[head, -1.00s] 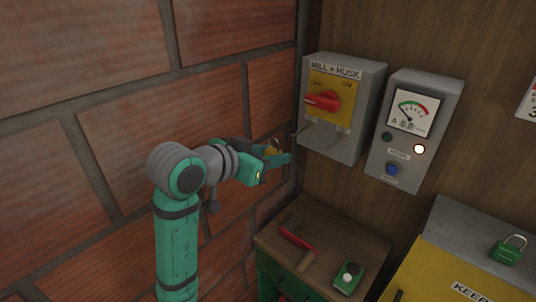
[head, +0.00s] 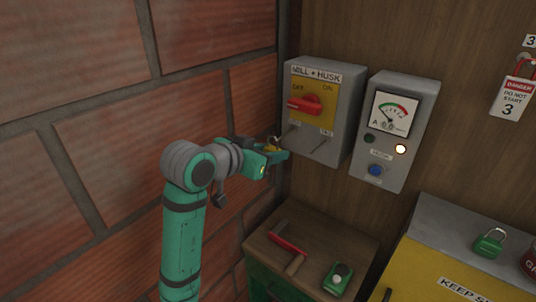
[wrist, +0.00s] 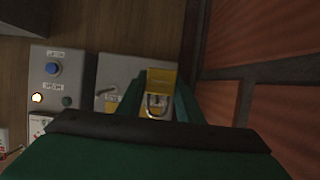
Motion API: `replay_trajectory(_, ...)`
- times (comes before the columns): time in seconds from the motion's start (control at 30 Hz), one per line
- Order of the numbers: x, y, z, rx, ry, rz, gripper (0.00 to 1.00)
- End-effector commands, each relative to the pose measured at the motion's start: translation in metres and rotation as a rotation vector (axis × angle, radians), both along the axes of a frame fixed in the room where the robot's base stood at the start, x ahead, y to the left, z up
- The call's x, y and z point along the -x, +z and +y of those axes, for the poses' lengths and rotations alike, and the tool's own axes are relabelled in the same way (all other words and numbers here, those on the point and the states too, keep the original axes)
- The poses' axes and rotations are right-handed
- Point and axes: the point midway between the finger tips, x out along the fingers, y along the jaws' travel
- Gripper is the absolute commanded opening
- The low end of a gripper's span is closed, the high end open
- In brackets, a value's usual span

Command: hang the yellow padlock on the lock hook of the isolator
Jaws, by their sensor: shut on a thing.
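My gripper (head: 277,154) is shut on the yellow padlock (head: 271,144). In the wrist view the padlock (wrist: 161,79) sits between the fingers, with its metal shackle (wrist: 157,107) showing. The grey isolator (head: 346,120) is on the wood wall, with a yellow plate and a red handle (head: 304,105) turned toward OFF. Two thin metal rods stick out under the plate, a left one (head: 290,134) and a right one (head: 321,147); their labels are too small to read. The padlock is close to the left rod; I cannot tell whether they touch.
A meter box (head: 420,108) with a lit lamp and blue button hangs right of the isolator. A green padlock (head: 489,243) lies on the yellow-fronted box. The brick wall is close on the left.

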Motion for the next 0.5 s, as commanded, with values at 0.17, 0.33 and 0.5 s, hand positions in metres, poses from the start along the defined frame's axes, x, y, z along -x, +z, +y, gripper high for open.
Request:
replay_trajectory(0.17, -0.008, -0.001, -0.005, 0.001, 0.0, -0.001, 0.08)
replay_trajectory(0.33, -0.014, -0.002, -0.011, 0.0, 0.0, 0.0, 0.08)
replay_trajectory(0.5, -0.021, -0.005, -0.015, 0.001, -0.001, -0.001, 0.08)
